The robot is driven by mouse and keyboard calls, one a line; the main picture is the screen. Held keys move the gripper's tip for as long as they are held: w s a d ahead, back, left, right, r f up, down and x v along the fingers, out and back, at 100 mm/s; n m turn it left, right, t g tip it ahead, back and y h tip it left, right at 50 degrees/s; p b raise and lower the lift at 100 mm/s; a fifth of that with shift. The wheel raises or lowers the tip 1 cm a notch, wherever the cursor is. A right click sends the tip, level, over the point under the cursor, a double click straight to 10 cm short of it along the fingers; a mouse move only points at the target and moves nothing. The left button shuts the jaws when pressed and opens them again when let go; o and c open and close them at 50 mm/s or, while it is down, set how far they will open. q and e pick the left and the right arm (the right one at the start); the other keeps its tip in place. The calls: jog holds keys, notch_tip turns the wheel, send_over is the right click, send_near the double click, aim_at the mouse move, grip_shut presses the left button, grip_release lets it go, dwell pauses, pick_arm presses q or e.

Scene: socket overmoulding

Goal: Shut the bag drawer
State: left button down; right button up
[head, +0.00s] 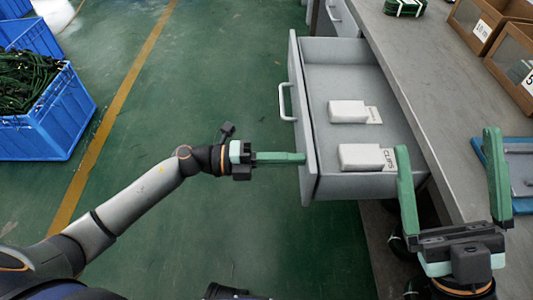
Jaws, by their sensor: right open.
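The bag drawer (303,120) is grey and stands open, pulled out to the left from under the workbench. Its handle (285,102) is on the outer face of its front panel. Two white packs of bags, a farther one (347,111) and a nearer one (360,156), lie inside. My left gripper (304,158) points right, its tips at the front panel below the handle. I cannot tell whether they touch it. Its fingers overlap as one green bar. My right gripper (447,140) is open and empty over the bench's front edge, to the right of the drawer.
The grey workbench (430,75) runs along the right, with brown bins (510,55) and a blue tray (522,170) on it. A green coil (405,7) lies at its far end. Blue crates (50,120) stand on the left. The green floor between (200,90) is clear.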

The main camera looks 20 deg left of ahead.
pick_arm(q)
jog(key=p+x, duration=0.1)
jog(key=x, duration=1.1)
jog(key=shift+d, duration=0.2)
jog(key=x, duration=1)
jog(key=shift+d+f+b, duration=0.15)
jog(key=shift+b, duration=0.2)
jog(key=shift+w+d, duration=0.1)
jog(key=shift+d, duration=0.05)
jog(key=shift+d+r, duration=0.1)
jog(key=shift+r, duration=0.1)
pick_arm(e)
jog(key=shift+s+r, duration=0.1)
jog(key=shift+r, duration=0.3)
jog(key=shift+a, duration=0.1)
